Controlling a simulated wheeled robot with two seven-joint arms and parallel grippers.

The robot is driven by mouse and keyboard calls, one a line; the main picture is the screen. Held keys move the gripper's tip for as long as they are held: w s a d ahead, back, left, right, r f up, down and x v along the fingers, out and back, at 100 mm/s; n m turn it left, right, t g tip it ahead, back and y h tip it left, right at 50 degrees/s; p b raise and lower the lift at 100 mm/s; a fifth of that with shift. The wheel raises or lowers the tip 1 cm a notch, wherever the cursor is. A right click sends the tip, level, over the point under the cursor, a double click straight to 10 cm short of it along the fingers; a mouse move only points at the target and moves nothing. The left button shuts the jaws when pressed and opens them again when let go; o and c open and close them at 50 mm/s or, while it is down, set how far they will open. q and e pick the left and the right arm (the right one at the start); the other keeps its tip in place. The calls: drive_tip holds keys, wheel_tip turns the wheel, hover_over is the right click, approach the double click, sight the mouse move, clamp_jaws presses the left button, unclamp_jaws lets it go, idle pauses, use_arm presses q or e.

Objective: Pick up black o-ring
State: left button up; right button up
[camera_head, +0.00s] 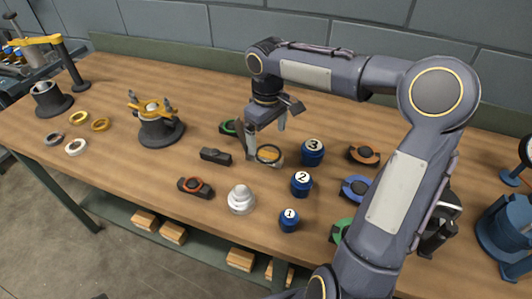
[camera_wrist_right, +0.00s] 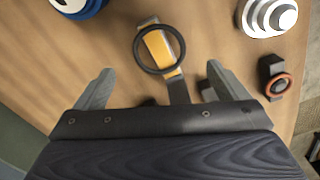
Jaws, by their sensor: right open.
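The black o-ring (camera_head: 258,153) lies on the wooden table around a yellow-orange block on a dark holder. In the right wrist view the black o-ring (camera_wrist_right: 137,49) shows as a full loop, with the yellow block (camera_wrist_right: 159,46) inside it. My right gripper (camera_head: 266,138) is open above and beside the ring, with its fingers pointing down. In the wrist view the right gripper (camera_wrist_right: 160,68) has its fingertips on either side, wider than the ring and apart from it. Nothing is between the fingers. My left gripper is not visible.
Numbered blue knobs (camera_head: 312,153) stand right of the ring. A white stepped cone (camera_head: 241,200) and a holder with an orange-red ring (camera_head: 195,187) are in front. A dark block (camera_head: 215,156) lies left. A casing base (camera_head: 160,130) and several loose rings (camera_head: 76,147) are farther left.

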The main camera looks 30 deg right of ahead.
sight(268, 155)
drive_tip(key=shift+s+d+f, duration=0.1)
drive_tip(key=shift+f, duration=2.25)
drive_tip(key=shift+f, duration=0.25)
drive_tip(key=c, duration=1.1)
drive_tip(key=shift+r, duration=0.2)
drive_tip(key=shift+r, duration=0.35)
wheel_tip(268, 155, up, 3)
drive_tip(key=shift+f, duration=0.15)
drive_tip(key=s+a+r, duration=0.1)
drive_tip(key=s+r, duration=0.2)
drive_tip(key=s, duration=0.1)
drive_tip(key=s+a+r, duration=0.2)
drive_tip(key=s+r, duration=0.1)
drive_tip(key=s, duration=0.1)
drive_tip(key=s+a+r, duration=0.1)
drive_tip(key=s+r, duration=0.2)
drive_tip(key=s, duration=0.2)
drive_tip(key=shift+s+a+r+b, duration=0.1)
drive_tip(key=shift+a+r+b, duration=0.25)
drive_tip(key=shift+a, duration=0.05)
